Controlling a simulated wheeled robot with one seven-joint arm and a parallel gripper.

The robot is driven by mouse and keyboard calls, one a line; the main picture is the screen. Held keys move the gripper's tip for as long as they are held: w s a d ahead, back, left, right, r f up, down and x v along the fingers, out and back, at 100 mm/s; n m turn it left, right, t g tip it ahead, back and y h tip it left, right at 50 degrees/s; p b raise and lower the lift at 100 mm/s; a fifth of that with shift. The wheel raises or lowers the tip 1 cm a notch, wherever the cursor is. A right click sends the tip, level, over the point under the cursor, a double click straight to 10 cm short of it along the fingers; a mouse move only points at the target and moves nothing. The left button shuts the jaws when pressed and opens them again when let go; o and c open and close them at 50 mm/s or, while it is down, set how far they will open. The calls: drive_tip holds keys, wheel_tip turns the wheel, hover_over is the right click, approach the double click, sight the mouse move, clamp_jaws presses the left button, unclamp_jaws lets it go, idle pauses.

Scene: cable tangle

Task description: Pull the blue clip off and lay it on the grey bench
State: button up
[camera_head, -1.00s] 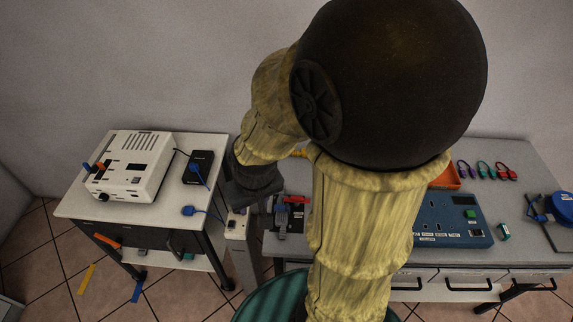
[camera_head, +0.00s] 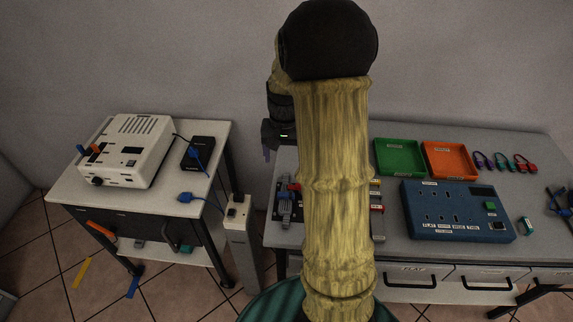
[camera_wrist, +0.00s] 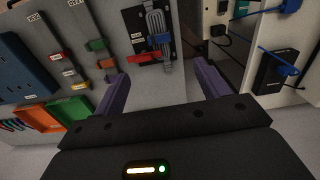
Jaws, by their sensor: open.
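My gripper (camera_head: 268,152) is at the left back of the grey bench (camera_head: 395,248), its purple fingers apart. In the wrist view my gripper (camera_wrist: 162,86) is open with nothing between its fingers. A blue clip (camera_wrist: 160,40) shows beyond the fingertips, on a grey cable bundle (camera_wrist: 156,22) over a dark board (camera_wrist: 136,20). A red piece (camera_wrist: 144,58) lies just beside it. In the head view the cable bundle (camera_head: 284,207) is at the bench's left end. The blue clip is too small there to make out.
A green tray (camera_head: 400,172), an orange tray (camera_head: 449,176) and a blue panel (camera_head: 432,215) occupy the bench's right part. A white side table (camera_head: 90,190) with a white device (camera_head: 135,150) stands left, beyond a gap with a grey post (camera_head: 240,240).

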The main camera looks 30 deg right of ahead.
sight(286, 194)
drive_tip(key=shift+w+d, duration=0.1)
drive_tip(key=shift+d, duration=0.1)
drive_tip(key=shift+f, duration=0.15)
wheel_tip(286, 194, down, 17)
drive_tip(key=shift+f+p, duration=0.15)
drive_tip(key=shift+p, duration=0.2)
idle(0.5)
drive_tip(key=shift+c, duration=0.2)
drive_tip(key=c, duration=1.1)
drive_tip(key=shift+r, duration=0.25)
